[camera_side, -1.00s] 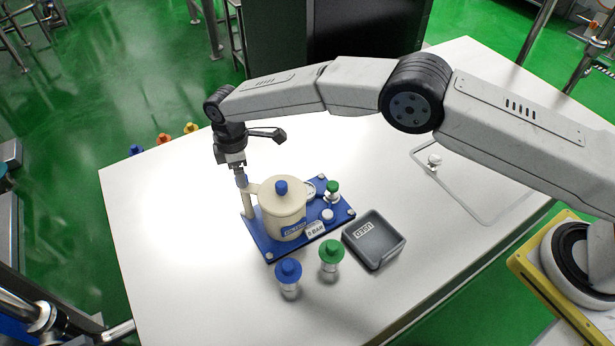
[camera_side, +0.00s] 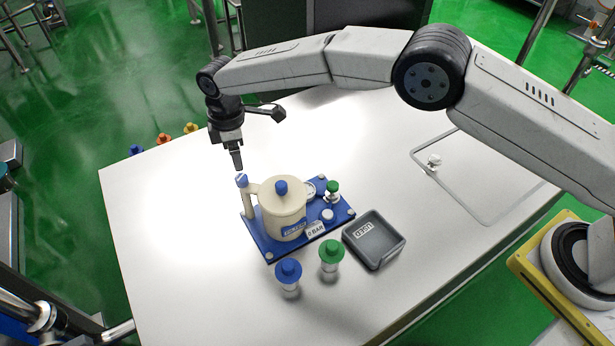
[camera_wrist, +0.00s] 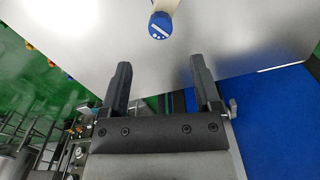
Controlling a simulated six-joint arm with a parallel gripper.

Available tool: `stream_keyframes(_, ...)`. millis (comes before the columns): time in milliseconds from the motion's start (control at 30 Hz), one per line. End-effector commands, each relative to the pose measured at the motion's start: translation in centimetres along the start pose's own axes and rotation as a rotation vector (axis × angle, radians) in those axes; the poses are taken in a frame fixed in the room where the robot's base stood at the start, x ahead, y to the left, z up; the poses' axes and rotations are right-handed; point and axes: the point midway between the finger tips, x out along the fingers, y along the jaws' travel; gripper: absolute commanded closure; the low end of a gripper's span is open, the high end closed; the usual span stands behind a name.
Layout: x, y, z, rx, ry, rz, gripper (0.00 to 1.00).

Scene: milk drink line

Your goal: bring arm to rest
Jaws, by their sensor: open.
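My gripper (camera_side: 238,167) is open and empty. In the side view it points down just above a blue cap (camera_side: 241,181) on a cream post, with a small gap between. In the wrist view the two dark fingers of my gripper (camera_wrist: 162,80) are spread apart, and a blue round cap with white marks (camera_wrist: 160,25) lies beyond them at the top. The post stands at the left of a cream pot (camera_side: 283,212) with a blue knob, on a blue base plate (camera_side: 262,246).
A grey tray labelled USED (camera_side: 388,259) stands right of the plate. A blue-capped vial (camera_side: 289,277) and a green-capped vial (camera_side: 330,257) stand in front. Another green-topped part (camera_side: 333,187) is on the plate. The white table (camera_side: 170,240) is clear at the left.

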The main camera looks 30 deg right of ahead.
Motion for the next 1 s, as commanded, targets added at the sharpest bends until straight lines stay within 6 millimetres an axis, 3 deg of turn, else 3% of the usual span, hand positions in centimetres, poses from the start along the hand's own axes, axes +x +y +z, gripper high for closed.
stream_keyframes(167,-0.7,0.6,1.3,0.047,0.006,0.006,0.19)
stream_keyframes(367,-2.3,1.5,4.3,0.157,0.020,0.020,0.19)
stream_keyframes(667,-4.8,1.8,10.9,0.373,0.048,0.045,0.19)
stream_keyframes(1000,-7.0,-0.1,18.7,0.617,0.083,0.074,0.19)
